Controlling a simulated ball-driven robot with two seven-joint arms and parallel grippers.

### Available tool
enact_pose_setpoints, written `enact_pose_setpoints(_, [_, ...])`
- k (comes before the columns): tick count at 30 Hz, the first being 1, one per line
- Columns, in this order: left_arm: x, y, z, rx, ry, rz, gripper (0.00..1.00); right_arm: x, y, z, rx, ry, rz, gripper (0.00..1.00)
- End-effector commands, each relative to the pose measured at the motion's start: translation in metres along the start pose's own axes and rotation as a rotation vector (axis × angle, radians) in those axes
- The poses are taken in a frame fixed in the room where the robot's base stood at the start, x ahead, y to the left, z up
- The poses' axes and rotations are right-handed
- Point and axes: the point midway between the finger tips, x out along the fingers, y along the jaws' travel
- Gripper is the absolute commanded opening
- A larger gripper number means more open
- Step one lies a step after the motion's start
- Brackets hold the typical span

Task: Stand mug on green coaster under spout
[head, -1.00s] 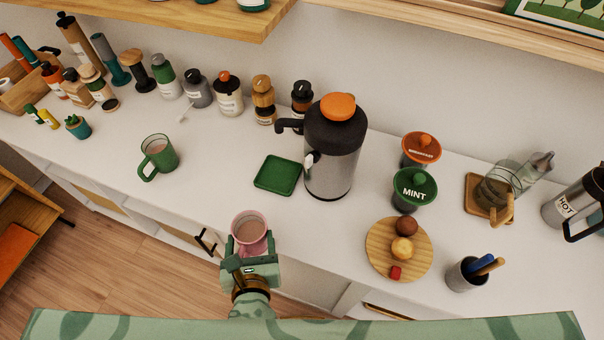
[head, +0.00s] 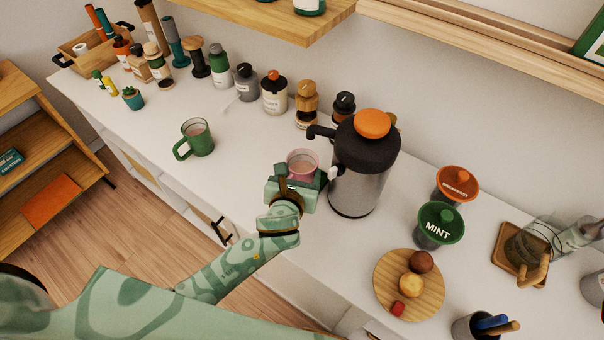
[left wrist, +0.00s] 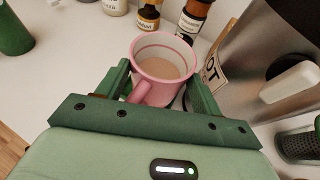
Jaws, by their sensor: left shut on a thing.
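The pink mug (head: 302,163) is upright with a light brown drink in it; it also shows in the left wrist view (left wrist: 158,88). My left gripper (head: 292,184) is shut on it, one finger on each side. In the head view the mug appears just below and left of the spout (head: 318,131) of the steel dispenser (head: 362,175) with the orange lid. The green coaster is hidden behind my gripper and the mug, so I cannot tell whether the mug touches it. My right gripper is not in view.
A green mug (head: 196,138) stands to the left on the white counter (head: 240,150). Bottles and jars (head: 274,95) line the wall behind. A MINT canister (head: 436,226) and a round wooden board (head: 410,285) stand to the right. The counter between the green mug and my gripper is clear.

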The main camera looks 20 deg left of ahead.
Motion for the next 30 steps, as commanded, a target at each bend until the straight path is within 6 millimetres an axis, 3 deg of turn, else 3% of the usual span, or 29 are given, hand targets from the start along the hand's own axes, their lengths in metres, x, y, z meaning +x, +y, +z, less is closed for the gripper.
enact_pose_setpoints(3, [0.019,0.000,0.008,0.001,-0.003,0.001,0.28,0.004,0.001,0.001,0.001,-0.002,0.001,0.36])
enact_pose_setpoints(8, [0.028,0.000,0.011,0.001,-0.002,0.000,0.28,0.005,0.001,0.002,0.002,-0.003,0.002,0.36])
enact_pose_setpoints(16, [0.041,-0.001,-0.022,0.001,0.003,0.000,0.28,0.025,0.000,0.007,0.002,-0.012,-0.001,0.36])
enact_pose_setpoints(26, [0.041,-0.001,-0.022,0.001,0.000,-0.001,0.28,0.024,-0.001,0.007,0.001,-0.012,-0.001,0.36])
enact_pose_setpoints(27, [0.042,-0.001,-0.024,0.001,0.002,0.000,0.69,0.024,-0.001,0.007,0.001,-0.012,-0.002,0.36])
enact_pose_setpoints(29, [0.041,-0.001,-0.024,0.001,0.002,0.000,0.86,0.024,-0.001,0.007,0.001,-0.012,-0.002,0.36])
enact_pose_setpoints(30, [0.041,-0.001,-0.024,0.001,0.002,0.000,0.88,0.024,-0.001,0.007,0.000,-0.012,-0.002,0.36])
